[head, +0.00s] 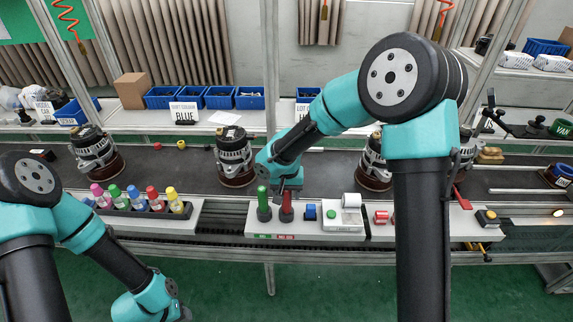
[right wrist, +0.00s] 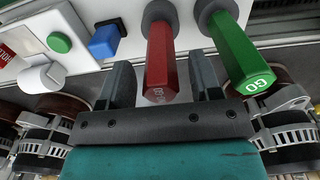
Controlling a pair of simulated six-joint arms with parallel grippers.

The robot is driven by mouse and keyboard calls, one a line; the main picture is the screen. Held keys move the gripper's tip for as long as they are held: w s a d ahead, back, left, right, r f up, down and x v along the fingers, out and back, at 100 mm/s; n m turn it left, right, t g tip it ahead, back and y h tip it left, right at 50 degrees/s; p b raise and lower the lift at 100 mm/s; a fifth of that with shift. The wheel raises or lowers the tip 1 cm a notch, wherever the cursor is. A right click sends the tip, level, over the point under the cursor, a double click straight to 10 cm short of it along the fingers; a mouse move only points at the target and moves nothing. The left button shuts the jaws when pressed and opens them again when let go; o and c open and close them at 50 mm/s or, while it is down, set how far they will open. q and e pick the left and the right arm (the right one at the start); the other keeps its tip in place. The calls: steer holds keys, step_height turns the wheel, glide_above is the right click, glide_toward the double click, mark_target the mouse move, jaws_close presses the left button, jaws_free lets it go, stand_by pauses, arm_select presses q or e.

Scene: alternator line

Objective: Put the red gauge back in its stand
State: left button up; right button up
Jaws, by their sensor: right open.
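The red gauge (head: 286,207) stands upright at the front shelf, and the right wrist view shows the red gauge (right wrist: 161,62) with its far end in a grey round holder (right wrist: 158,14). My right gripper (head: 287,188) is over it with the fingers pointing down. In the right wrist view the open fingers of my right gripper (right wrist: 163,80) stand on either side of the red gauge, with gaps visible. The green GO gauge (head: 264,204) stands upright just left of it in the head view. My left arm shows at lower left, but its fingers are out of frame.
A blue block (head: 311,212) and a white device with a green button (head: 343,222) sit right of the gauges. Several coloured bottles (head: 137,198) stand in a rack at left. Alternators (head: 235,157) stand on the dark belt behind.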

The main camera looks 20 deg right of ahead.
step_height(320, 180, up, 16)
steer(key=shift+f, duration=0.2)
stand_by(0.5)
